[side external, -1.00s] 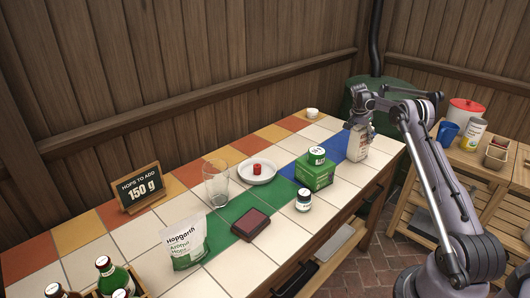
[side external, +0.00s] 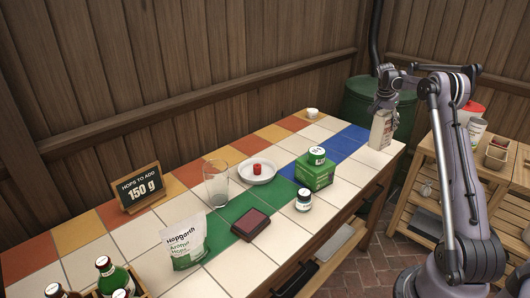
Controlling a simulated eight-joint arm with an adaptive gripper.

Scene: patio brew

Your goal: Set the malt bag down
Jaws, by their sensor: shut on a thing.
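The malt bag (side external: 381,130) is a pale, upright bag with print on its side, at the right end of the tiled table. My gripper (side external: 384,105) is shut on the top of the bag from above. The bag is over the white tiles near the table's right edge, just right of the blue tile strip (side external: 342,146). I cannot tell whether its base touches the table. The fingertips are small and partly hidden against the bag.
A wooden shelf unit (side external: 470,165) stands right, beyond a gap. White tiles between box and bag are clear.

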